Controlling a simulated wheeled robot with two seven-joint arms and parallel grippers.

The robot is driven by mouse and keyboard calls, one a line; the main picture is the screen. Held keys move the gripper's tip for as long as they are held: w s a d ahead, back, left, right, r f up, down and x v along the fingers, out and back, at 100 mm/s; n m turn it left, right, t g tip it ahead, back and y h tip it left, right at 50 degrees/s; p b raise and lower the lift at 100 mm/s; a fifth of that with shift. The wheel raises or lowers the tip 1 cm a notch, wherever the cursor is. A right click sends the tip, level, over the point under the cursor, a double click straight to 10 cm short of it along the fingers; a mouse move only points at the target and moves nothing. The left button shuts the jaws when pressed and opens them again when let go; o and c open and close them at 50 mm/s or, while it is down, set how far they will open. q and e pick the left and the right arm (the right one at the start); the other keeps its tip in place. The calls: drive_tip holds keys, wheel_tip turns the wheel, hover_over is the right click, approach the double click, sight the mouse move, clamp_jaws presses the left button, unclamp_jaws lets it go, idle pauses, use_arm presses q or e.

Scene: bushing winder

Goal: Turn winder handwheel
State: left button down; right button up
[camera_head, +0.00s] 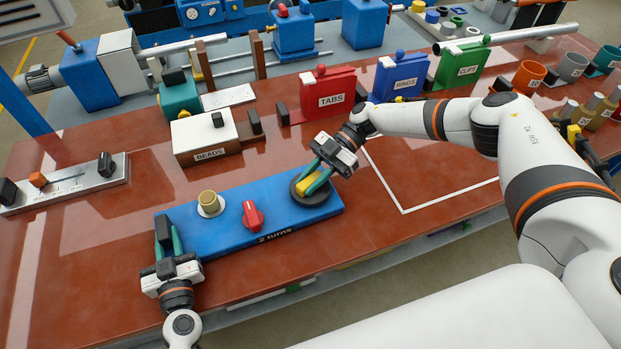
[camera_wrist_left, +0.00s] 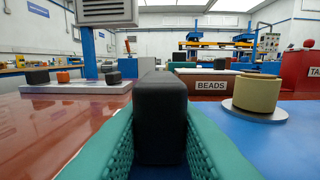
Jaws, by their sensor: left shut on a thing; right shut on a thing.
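The winder is a flat blue block (camera_head: 225,228) labelled "2 turns" on the red-brown table. A dark round handwheel (camera_head: 328,196) with a yellow grip (camera_head: 310,186) sits at its right end. My right gripper (camera_head: 316,182) is shut on the yellow grip from above. A black upright block (camera_head: 163,232) stands at the block's left end. My left gripper (camera_head: 170,245) is shut on this black block, which fills the space between its green fingers in the left wrist view (camera_wrist_left: 160,118). A red knob (camera_head: 252,215) and a brass-coloured bushing (camera_head: 209,201) stand between the two ends.
Behind the winder is a BEADS box (camera_head: 203,140). TABS (camera_head: 318,94), RINGS (camera_head: 398,76) and CLIPS (camera_head: 462,65) holders stand along the back. A grey slider panel (camera_head: 75,184) lies at left. A white-outlined area (camera_head: 440,190) right of the winder is clear.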

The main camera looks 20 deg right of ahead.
use_arm(q)
drive_tip(key=shift+d, duration=0.2)
use_arm(e)
drive_tip(key=shift+a+n+g+h, duration=0.2)
drive_tip(key=shift+n+g+h, duration=0.2)
drive_tip(key=shift+n+g, duration=0.55)
drive_tip(key=shift+g, duration=0.25)
use_arm(q)
drive_tip(key=shift+a, duration=0.1)
use_arm(e)
drive_tip(key=o, duration=1)
drive_tip(key=shift+d, duration=0.1)
use_arm(q)
drive_tip(key=shift+a, duration=0.1)
use_arm(e)
drive_tip(key=shift+d, duration=0.1)
drive_tip(key=shift+v, duration=3.65)
drive_tip(key=shift+r, duration=0.1)
